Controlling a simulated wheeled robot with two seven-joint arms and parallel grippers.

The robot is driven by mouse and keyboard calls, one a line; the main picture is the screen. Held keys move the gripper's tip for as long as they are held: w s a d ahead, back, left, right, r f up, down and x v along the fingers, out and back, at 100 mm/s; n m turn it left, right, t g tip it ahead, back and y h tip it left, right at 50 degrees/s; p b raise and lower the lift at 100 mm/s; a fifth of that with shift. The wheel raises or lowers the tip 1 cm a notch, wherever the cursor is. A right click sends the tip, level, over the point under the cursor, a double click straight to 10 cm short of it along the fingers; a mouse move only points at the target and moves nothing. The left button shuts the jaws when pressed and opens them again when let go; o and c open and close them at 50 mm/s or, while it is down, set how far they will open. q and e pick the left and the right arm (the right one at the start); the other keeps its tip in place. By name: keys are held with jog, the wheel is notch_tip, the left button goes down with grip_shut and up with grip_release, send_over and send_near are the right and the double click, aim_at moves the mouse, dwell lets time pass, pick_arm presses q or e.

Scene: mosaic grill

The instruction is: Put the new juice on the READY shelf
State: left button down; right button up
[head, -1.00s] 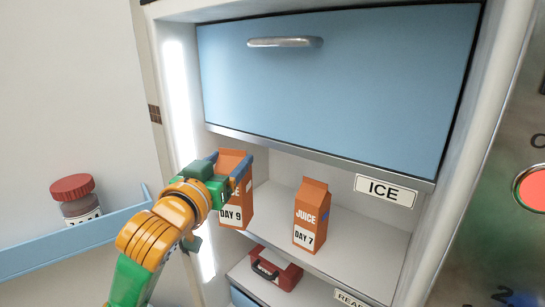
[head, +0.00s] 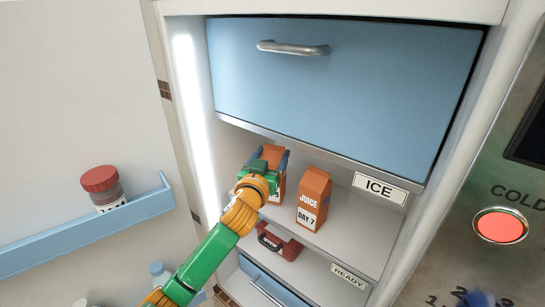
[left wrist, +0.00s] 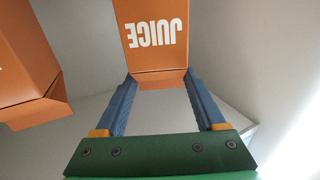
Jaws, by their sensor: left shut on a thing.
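An orange juice carton marked with a 9 (head: 280,183) is between the fingers of my left gripper (head: 266,163). It is at the shelf (head: 345,235) under the ICE label, left of the other carton. The left wrist view shows its orange face with JUICE upside down (left wrist: 155,40) between my two blue fingers. My gripper hides much of it, and whether its base touches the shelf cannot be told. The DAY 7 juice carton (head: 313,199) stands upright on that shelf, just right of it. The READY label (head: 348,276) is on the lower shelf edge. My right gripper is out of view.
A red case (head: 279,242) lies on the READY shelf toward the left, with free room to its right. A closed blue drawer front (head: 340,90) hangs above. At left, a blue door rack (head: 80,232) holds a red-lidded jar (head: 102,187).

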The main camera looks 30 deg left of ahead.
pick_arm(q)
jog(key=shift+w+f+p, duration=0.2)
jog(key=shift+f+p, duration=0.05)
jog(key=shift+p, duration=0.05)
jog(key=shift+f, duration=0.1)
grip_release()
jog(key=v, duration=1.2)
jog(key=shift+b, duration=0.45)
